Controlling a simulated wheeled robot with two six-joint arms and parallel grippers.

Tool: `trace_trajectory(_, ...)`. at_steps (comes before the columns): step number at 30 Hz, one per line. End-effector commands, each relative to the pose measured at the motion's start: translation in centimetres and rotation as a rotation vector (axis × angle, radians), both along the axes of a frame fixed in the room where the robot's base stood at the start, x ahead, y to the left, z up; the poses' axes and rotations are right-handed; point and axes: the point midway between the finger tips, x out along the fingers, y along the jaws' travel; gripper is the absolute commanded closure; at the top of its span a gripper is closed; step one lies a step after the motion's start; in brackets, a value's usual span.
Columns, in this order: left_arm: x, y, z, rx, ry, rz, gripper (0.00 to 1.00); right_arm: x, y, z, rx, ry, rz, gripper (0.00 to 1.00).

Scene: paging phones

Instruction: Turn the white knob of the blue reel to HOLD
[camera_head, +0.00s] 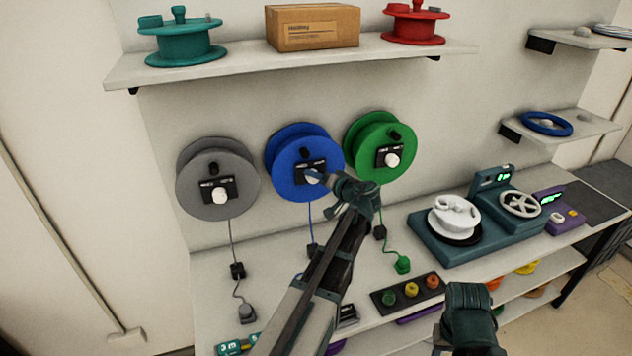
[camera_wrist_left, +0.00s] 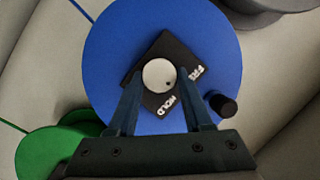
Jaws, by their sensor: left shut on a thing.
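The blue reel (camera_head: 291,158) hangs on the wall between a grey reel and a green reel. Its white knob (camera_wrist_left: 158,75) sits on a black plate (camera_wrist_left: 149,52) with white lettering, HOLD and a second word that is hard to read. A small dark dot shows on the knob's face, on the side between the two words. My left gripper (camera_head: 319,178) is shut on the knob, one finger on each side of it in the left wrist view (camera_wrist_left: 160,76). In the head view it hides most of the knob. My right gripper (camera_head: 469,305) is low at the right, its fingers unclear.
The grey reel (camera_head: 192,172) and the green reel (camera_head: 369,133) hang close on either side, each with its own knob. A shelf (camera_head: 240,62) above holds reels and a cardboard box (camera_head: 312,27). The counter below carries a teal device (camera_head: 450,248) and a button panel (camera_head: 421,297).

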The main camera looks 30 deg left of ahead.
Motion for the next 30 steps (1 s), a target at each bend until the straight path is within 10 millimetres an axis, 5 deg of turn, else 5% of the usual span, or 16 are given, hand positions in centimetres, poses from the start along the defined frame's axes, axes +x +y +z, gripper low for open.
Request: trace_trajectory(30,0.1,-0.2,-1.0,0.488,0.581,0.001,1.0,0.0,0.0,-6.6,0.0,0.0,-0.001,0.5)
